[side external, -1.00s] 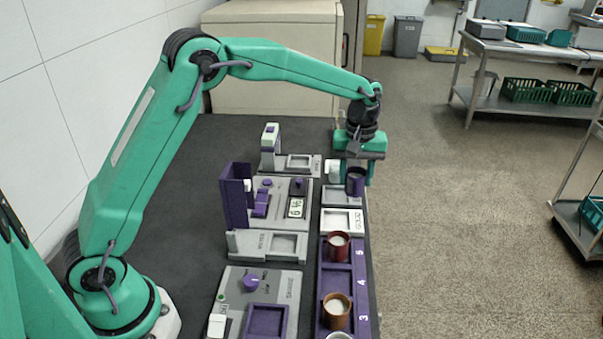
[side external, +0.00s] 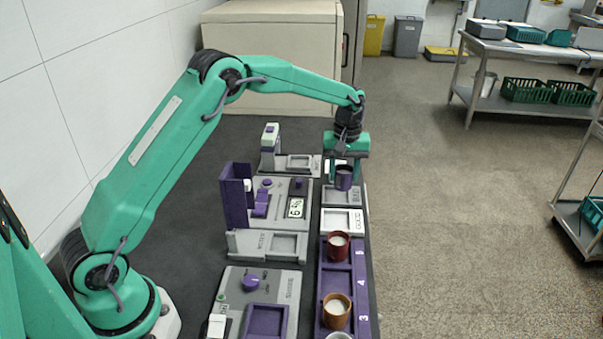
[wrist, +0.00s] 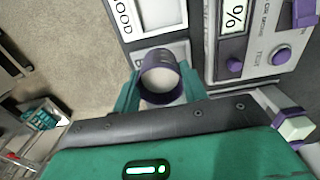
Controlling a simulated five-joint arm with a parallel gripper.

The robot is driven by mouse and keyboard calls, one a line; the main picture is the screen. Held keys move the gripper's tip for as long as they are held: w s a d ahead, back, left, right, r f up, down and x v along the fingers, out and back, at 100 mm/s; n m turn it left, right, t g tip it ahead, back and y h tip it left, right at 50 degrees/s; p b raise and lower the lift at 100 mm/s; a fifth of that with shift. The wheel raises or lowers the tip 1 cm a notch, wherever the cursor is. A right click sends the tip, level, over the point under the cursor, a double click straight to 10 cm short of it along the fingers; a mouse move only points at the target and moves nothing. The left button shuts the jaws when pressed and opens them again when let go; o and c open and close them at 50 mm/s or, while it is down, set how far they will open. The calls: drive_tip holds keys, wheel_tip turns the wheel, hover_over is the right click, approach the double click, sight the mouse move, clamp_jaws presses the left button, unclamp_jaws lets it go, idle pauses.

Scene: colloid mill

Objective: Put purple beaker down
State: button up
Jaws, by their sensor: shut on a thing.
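The purple beaker (side external: 344,178) is held upright in my gripper (side external: 344,168), just above or at the grey "BAD" pad (side external: 340,194); I cannot tell whether it touches. In the wrist view the beaker (wrist: 160,80) sits between my two green fingers (wrist: 158,88), with pale contents inside. The recessed square of the pad (wrist: 165,52) shows partly beside it. The white "GOOD" pad (side external: 342,221) is just in front of it and empty.
A red beaker (side external: 338,246) and an orange beaker (side external: 336,311) stand in the purple numbered rack (side external: 362,290). The mill unit with a display (side external: 296,208) and purple upright panel (side external: 235,196) is to the left. The bench's right edge is close.

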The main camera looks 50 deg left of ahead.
drive_tip(key=shift+w+a+f, duration=0.3)
drive_tip(key=shift+a+f, duration=0.1)
drive_tip(key=shift+a, duration=0.2)
drive_tip(key=shift+w+a+f, duration=0.25)
drive_tip(key=shift+a+f, duration=0.1)
drive_tip(key=shift+a, duration=0.2)
drive_tip(key=shift+w+a+f, duration=0.3)
drive_tip(key=shift+a+f, duration=0.1)
drive_tip(key=shift+a, duration=0.2)
drive_tip(key=shift+f, duration=0.1)
drive_tip(key=shift+f, duration=1.9)
drive_tip(key=shift+f, duration=0.1)
drive_tip(key=o, duration=1)
drive_tip(key=shift+o, duration=0.2)
wheel_tip(320, 180, up, 12)
